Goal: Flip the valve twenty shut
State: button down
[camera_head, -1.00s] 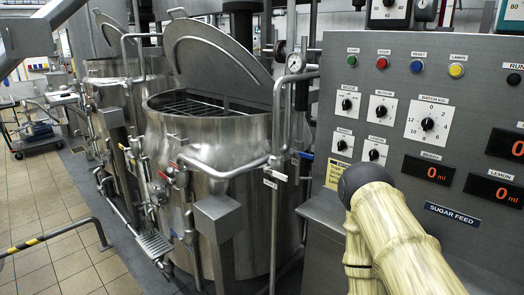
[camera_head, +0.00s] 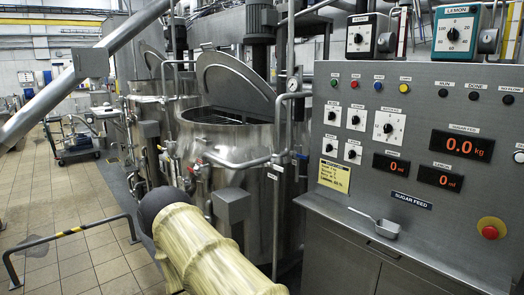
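Several small valves sit on the pipework of the jacketed mixers. A blue-handled valve (camera_head: 300,156) is on the pipe at that mixer's right side. White tags hang by the pipes, but their numbers are too small to read, so I cannot tell which valve is twenty or how its lever stands. My pale yellow arm with its dark rounded joint rises at the bottom centre and hides the lower pipework. My gripper is not in view.
A wheeled cart (camera_head: 76,148) is farther back. Tiled floor (camera_head: 60,195) at left is mostly clear.

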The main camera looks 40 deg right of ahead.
aim_at(302, 156)
jog(key=u, duration=0.15)
jog(key=i, duration=0.85)
jog(key=z, duration=0.6)
jog(key=i, duration=0.8)
jog(key=z, duration=0.9)
